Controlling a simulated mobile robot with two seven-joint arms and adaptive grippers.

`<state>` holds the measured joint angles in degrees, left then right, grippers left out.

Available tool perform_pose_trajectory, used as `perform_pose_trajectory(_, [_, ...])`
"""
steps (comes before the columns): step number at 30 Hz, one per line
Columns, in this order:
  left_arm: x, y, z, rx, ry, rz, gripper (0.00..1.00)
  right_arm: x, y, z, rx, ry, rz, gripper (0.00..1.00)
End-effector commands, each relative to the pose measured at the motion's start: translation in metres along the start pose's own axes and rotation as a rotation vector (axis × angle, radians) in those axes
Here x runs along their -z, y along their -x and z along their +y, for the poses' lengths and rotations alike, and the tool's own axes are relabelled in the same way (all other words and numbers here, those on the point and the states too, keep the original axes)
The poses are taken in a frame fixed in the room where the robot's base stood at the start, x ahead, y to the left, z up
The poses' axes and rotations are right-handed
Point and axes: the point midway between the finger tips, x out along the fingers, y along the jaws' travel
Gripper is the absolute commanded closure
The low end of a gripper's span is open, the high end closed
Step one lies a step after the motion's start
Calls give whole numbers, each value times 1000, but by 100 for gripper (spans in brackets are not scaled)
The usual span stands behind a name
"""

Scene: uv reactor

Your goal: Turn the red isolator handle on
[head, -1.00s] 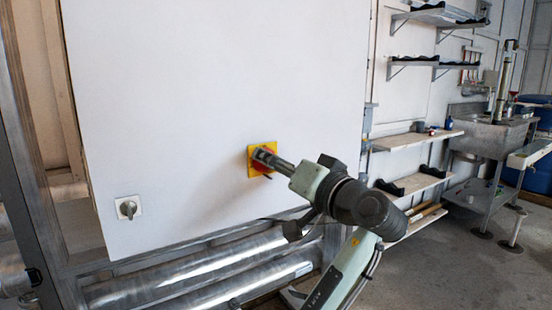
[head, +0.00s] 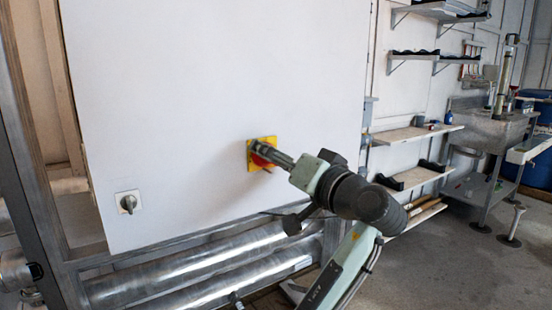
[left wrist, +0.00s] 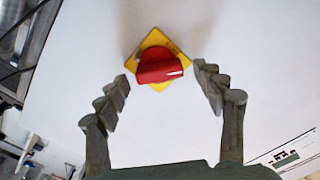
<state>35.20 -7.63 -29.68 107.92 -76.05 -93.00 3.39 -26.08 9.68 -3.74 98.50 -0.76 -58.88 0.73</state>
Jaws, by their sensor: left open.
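The red isolator handle (left wrist: 158,66) sits on a yellow square plate (left wrist: 152,42) on a large white panel. In the left wrist view it lies nearly level, with a white mark at its right end. In the head view the red handle (head: 259,160) is partly covered by my left gripper (head: 258,149). My left gripper, also in the left wrist view (left wrist: 161,78), is open and empty. Its two fingers are spread to either side of the handle's lower part, with gaps visible. I cannot tell whether the fingertips reach past the handle's face. My right gripper is not seen.
A grey rotary knob (head: 128,203) is on the panel's lower left. Shiny pipes (head: 200,265) run below the panel, by a metal frame post (head: 30,160) on the left. Shelves (head: 415,133) and a steel sink (head: 490,130) stand at the right.

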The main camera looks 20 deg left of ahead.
Motion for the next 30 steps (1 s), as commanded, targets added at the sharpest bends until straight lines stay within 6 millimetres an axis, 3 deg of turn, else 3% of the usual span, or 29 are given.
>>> perform_pose_trajectory(5, [0, 20, 1, -5, 1, -1, 31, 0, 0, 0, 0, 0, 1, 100])
perform_pose_trajectory(12, [0, 72, 1, -6, 0, -1, 31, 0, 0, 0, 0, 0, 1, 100])
perform_pose_trajectory(18, [0, 106, 1, -3, -1, -1, 31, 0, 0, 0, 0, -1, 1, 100])
perform_pose_trajectory(24, [0, 119, 0, -1, 0, 0, 31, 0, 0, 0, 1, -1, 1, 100])
perform_pose_trajectory(30, [0, 120, 0, 0, 0, 0, 31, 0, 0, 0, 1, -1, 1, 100])
